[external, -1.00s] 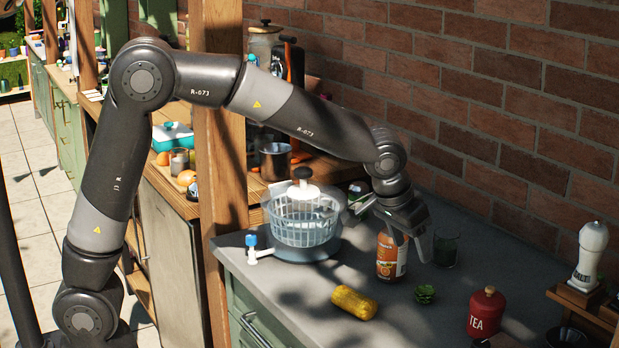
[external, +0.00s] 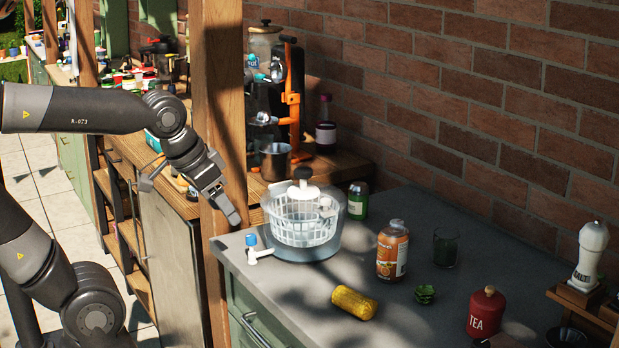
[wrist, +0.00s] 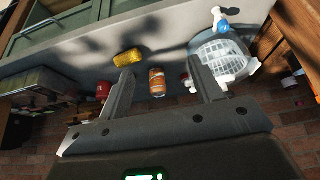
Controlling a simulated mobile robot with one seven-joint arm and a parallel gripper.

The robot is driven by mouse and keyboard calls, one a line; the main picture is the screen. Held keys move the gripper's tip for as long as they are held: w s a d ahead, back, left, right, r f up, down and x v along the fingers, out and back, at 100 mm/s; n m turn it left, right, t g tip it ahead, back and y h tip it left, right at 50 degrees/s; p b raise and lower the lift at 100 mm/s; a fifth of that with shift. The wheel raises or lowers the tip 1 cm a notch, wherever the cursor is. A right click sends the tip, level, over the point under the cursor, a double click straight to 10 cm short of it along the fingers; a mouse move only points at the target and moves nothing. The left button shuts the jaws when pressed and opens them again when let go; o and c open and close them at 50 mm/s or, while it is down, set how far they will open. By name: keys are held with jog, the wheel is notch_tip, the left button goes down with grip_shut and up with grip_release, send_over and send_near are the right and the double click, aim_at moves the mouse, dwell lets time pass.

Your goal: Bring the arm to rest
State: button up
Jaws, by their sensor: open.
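My gripper (external: 189,198) is open and empty. In the external view it hangs in the air at left of centre, by the wooden post and left of the grey counter (external: 400,309). In the wrist view my gripper (wrist: 158,70) shows two spread fingers with nothing between their tips. The counter front and top lie beyond them. My arm reaches in from the left edge with its elbow out of the picture.
The wooden post (external: 219,100) stands close to my gripper. The counter holds a salad spinner (external: 300,220), an orange-labelled jar (external: 392,252), a yellow cylinder (external: 354,302), a red tea canister (external: 486,313) and a glass (external: 445,247). Open floor lies at left.

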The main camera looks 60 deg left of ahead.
jog(key=s, duration=0.2)
jog(key=s+f, duration=0.1)
jog(key=shift+a, duration=0.3)
